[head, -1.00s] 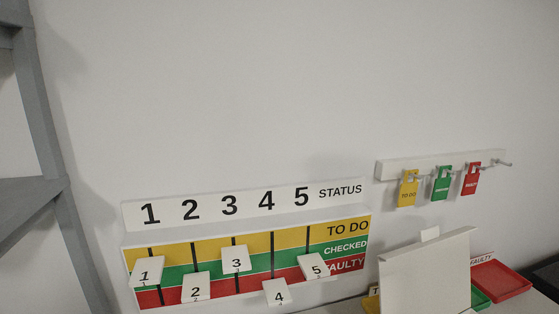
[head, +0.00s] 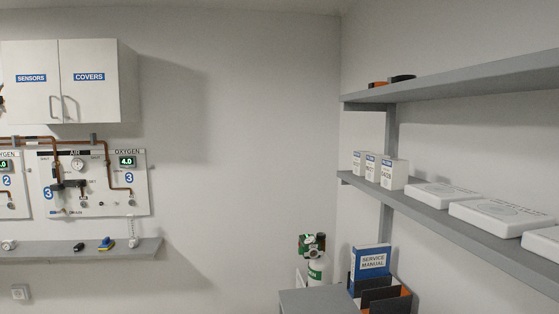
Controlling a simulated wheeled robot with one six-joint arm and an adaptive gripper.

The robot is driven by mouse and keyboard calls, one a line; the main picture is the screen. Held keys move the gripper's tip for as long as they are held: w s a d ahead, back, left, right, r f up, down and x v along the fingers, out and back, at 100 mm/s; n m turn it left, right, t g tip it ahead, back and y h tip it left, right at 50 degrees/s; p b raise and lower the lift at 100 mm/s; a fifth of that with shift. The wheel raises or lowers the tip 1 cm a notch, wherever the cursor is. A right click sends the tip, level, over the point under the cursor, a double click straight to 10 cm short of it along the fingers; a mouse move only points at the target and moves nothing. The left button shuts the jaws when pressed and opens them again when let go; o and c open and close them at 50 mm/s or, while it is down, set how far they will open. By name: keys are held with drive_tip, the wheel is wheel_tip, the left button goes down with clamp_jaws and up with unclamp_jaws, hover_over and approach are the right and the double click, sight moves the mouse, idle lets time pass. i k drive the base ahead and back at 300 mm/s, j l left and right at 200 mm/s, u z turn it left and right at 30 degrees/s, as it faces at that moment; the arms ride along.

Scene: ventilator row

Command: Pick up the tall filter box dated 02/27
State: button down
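Three upright white boxes with blue labels stand side by side on the middle grey shelf (head: 447,222) in the head view: a left box (head: 359,164), a middle box (head: 371,168) and a right box (head: 394,175). The right one looks largest and nearest. Dark print shows on their fronts, but it is too small to read a date, so I cannot tell which is 02/27. My gripper is not in view.
Flat white packages (head: 440,195) lie along the shelf to the right of the boxes. An upper shelf (head: 460,82) hangs above. Below are a service manual (head: 372,260) in a dark holder and a green-and-white cylinder (head: 315,270). A wall cabinet (head: 90,82) hangs at left.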

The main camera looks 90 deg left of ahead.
sight(359, 165)
drive_tip(key=u, duration=2)
drive_tip(key=i+j, duration=0.15)
drive_tip(key=j, duration=0.2)
drive_tip(key=i+j, duration=0.1)
drive_tip(key=j, duration=0.25)
drive_tip(key=i+j, duration=0.15)
drive_tip(key=j, duration=0.2)
drive_tip(key=i+j, duration=0.15)
drive_tip(key=j, duration=0.2)
drive_tip(key=i+j, duration=0.1)
drive_tip(key=j, duration=0.3)
